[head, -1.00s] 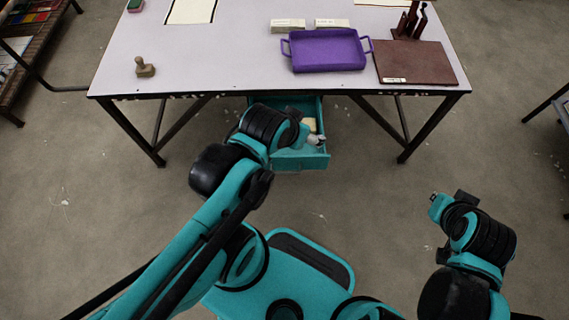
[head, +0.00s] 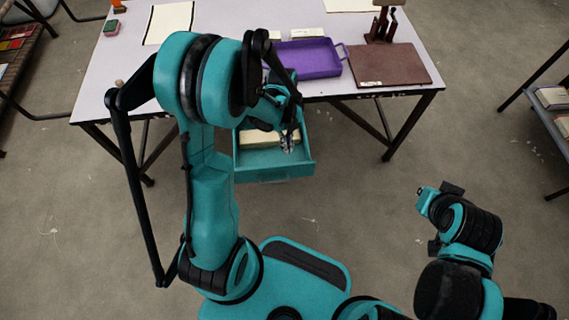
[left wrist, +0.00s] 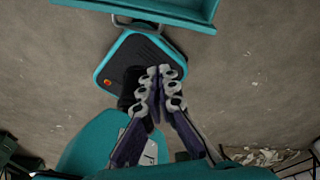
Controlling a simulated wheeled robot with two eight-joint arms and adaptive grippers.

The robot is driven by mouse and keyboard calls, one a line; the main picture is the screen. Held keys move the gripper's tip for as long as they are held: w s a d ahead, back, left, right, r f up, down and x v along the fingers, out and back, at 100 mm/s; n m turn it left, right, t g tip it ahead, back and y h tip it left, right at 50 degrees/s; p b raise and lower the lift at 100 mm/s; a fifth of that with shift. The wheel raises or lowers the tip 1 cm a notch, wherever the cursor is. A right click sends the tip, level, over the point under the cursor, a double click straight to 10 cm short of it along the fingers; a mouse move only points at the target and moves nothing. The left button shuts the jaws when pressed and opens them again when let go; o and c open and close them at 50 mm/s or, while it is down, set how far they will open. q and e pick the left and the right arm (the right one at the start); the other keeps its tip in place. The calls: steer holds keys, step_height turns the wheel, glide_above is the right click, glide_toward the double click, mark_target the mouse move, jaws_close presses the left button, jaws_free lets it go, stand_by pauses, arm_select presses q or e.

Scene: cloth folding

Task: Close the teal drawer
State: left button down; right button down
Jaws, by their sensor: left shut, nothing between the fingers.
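The teal drawer (head: 262,172) hangs pulled out below the front edge of the table, with a pale block (head: 257,138) inside. My left gripper (head: 287,145) appears over the right part of the drawer's front in the head view; I cannot tell whether it touches. In the left wrist view my left gripper (left wrist: 158,88) has its fingers together and empty, with the drawer (left wrist: 190,12) at the top edge and a gap in the picture between them. My right gripper (head: 427,201) is at the lower right, away from the drawer; its fingers are not clear.
The table (head: 330,92) carries a purple tray (head: 312,62), a brown board (head: 388,68) with a dark stand (head: 383,25), and paper (head: 168,24). Its dark legs flank the drawer. A shelf stands at right (head: 553,125).

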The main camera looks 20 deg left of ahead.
mark_target(285, 166)
arm_select(q)
steer(key=f+m+b, duration=0.1)
steer(key=f, duration=0.4)
steer(key=s+f+m+g+b, duration=0.1)
steer(key=f+m, duration=0.1)
steer(key=f, duration=0.2)
steer(key=f+m+b, duration=0.1)
steer(key=f, duration=0.4)
steer(key=shift+s+f+m+b, duration=0.15)
steer(key=shift+f+m+b, duration=0.15)
steer(key=shift+w+a, duration=0.45)
steer(key=shift+w, duration=0.1)
